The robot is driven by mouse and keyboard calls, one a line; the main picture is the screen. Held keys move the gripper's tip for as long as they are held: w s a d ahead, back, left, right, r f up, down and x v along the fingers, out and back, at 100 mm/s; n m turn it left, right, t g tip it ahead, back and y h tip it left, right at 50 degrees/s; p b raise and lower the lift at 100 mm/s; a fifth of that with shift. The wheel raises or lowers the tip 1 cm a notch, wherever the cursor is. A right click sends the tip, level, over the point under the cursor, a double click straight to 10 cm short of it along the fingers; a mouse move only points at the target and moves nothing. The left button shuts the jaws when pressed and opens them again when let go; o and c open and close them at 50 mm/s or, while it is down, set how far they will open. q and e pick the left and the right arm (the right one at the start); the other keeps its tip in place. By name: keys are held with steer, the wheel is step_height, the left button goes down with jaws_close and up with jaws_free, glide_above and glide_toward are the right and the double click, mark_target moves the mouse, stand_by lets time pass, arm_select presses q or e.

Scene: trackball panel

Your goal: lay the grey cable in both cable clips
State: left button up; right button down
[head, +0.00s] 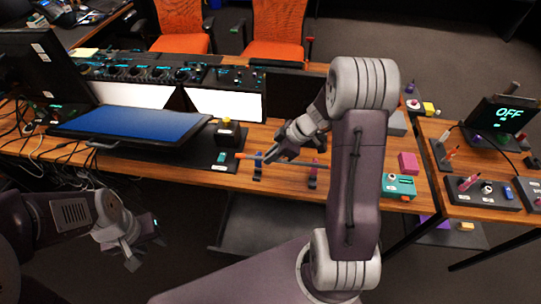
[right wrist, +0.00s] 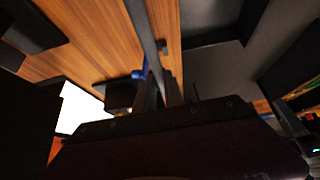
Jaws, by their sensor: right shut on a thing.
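The grey cable (head: 300,163) runs left to right along the front edge of the desk, with an orange piece at its left end. It also shows as a grey strip in the right wrist view (right wrist: 146,35). My right gripper (head: 271,156) is shut on the cable near the blue clip. My left gripper (head: 143,254) hangs empty in front of the desk, away from the cable; its jaw opening is unclear.
A blue-screened panel (head: 135,123) and a dark box with a yellow top (head: 228,133) stand left of the clips. A teal device (head: 398,186) and a pink block (head: 408,163) lie to the right. Loose black cables hang at the far left.

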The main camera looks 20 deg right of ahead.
steer(key=shift+f+b, duration=0.15)
steer(key=shift+b, duration=0.25)
step_height(320, 180, down, 6)
steer(key=b, duration=0.7)
steer(key=shift+f, duration=0.1)
step_height(320, 180, down, 3)
steer(key=b, duration=0.5)
steer(key=c, duration=1.4)
jaws_free()
steer(key=shift+o, duration=0.2)
steer(key=p+v, duration=0.1)
steer(key=v, duration=0.8)
steer(key=shift+p, duration=0.4)
